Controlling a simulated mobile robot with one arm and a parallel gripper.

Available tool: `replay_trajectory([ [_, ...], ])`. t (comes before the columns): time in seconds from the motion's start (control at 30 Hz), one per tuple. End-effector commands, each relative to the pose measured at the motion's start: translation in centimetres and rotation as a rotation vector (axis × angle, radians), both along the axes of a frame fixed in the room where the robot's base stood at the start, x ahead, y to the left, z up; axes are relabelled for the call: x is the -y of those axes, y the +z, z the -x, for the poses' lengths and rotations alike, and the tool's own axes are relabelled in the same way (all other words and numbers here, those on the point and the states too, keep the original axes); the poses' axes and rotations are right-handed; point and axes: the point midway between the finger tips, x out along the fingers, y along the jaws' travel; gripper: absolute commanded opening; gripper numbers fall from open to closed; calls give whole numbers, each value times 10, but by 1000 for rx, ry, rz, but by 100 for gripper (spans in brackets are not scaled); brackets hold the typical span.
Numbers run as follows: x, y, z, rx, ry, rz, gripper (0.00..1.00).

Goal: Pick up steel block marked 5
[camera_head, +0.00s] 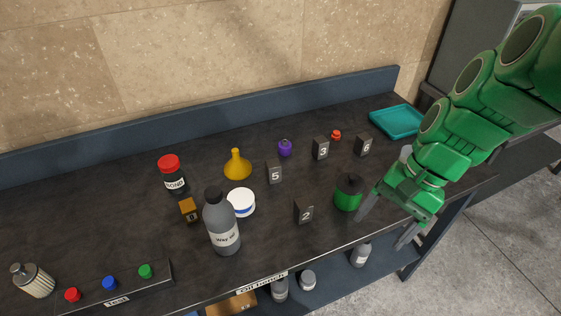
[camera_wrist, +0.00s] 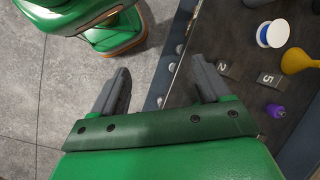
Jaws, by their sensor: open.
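The steel block marked 5 (camera_head: 274,172) is a small dark block standing on the bench between the yellow funnel and the block marked 3. It also shows in the wrist view (camera_wrist: 269,79) at the right. My gripper (camera_head: 388,232) is at the bench's front right edge, to the right of the green container and well apart from block 5. In the wrist view my gripper (camera_wrist: 160,92) has its two grey fingers spread wide, with only floor and the bench edge behind them. It is open and empty.
Near block 5 are a yellow funnel (camera_head: 237,166), a purple object (camera_head: 285,148), block 2 (camera_head: 303,211), block 3 (camera_head: 320,149) and a white round container (camera_head: 242,203). A grey bottle (camera_head: 221,228), green container (camera_head: 348,193), block 6 (camera_head: 363,146) and teal tray (camera_head: 414,122) also stand on the bench.

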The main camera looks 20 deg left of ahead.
Motion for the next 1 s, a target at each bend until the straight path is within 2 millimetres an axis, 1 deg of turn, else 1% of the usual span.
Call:
replay_trajectory([
  [0.03,-8,-2,-8,-17,-13,-12,76],
  [0.2,-35,-6,-36,-71,-71,-56,76],
  [0.57,-91,-20,-90,-205,-197,-134,76],
  [0.77,-122,-32,-120,-284,-267,-169,76],
  [1.0,-157,-52,-155,-385,-354,-205,76],
])
